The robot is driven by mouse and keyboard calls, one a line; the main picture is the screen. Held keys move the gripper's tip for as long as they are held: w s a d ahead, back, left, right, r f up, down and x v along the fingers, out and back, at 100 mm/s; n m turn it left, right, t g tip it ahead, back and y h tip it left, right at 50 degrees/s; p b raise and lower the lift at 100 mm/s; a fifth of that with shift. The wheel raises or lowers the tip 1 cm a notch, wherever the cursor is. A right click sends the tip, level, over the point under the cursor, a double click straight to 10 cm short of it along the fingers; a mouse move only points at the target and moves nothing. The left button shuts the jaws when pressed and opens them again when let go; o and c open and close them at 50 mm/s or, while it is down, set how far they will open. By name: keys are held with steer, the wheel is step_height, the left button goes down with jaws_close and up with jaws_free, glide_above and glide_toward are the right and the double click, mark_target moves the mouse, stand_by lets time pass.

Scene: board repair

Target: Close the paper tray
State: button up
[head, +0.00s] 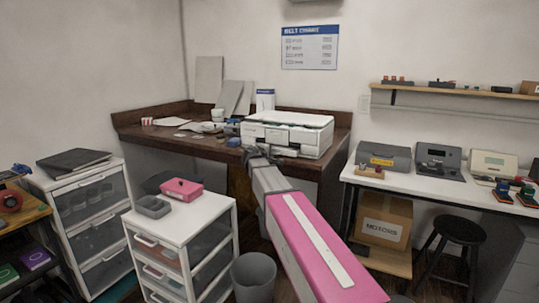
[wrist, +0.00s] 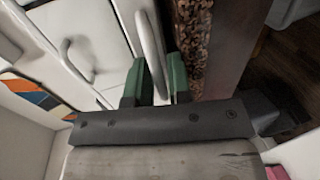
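The white printer (head: 290,133) stands on the brown corner desk. My gripper (head: 259,154) reaches its front, low down at the left, where my arm hides part of it. The wrist view shows white front panels (wrist: 105,35) with handles. There my green gripper fingers (wrist: 157,80) stand a small gap apart on both sides of an upright white handle (wrist: 150,42), which fills the gap; they look shut on it. I take this to be the paper tray's handle. How far the tray stands out cannot be told.
The brown desk edge (wrist: 212,45) runs close beside my gripper in the wrist view. A white drawer unit (head: 185,235) with grey and pink boxes and a grey bin (head: 253,278) stand left of my arm. A white bench (head: 440,180) and a dark stool (head: 460,230) stand right.

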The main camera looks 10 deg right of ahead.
steer(key=shift+c, duration=0.4)
jaws_close()
steer(key=x, duration=0.4)
steer(key=shift+r, duration=0.4)
steer(key=shift+o, duration=0.4)
jaws_free()
steer(key=v, duration=1)
steer(key=shift+s+a, duration=0.2)
steer(key=shift+s, duration=0.15)
steer(key=shift+r, duration=0.15)
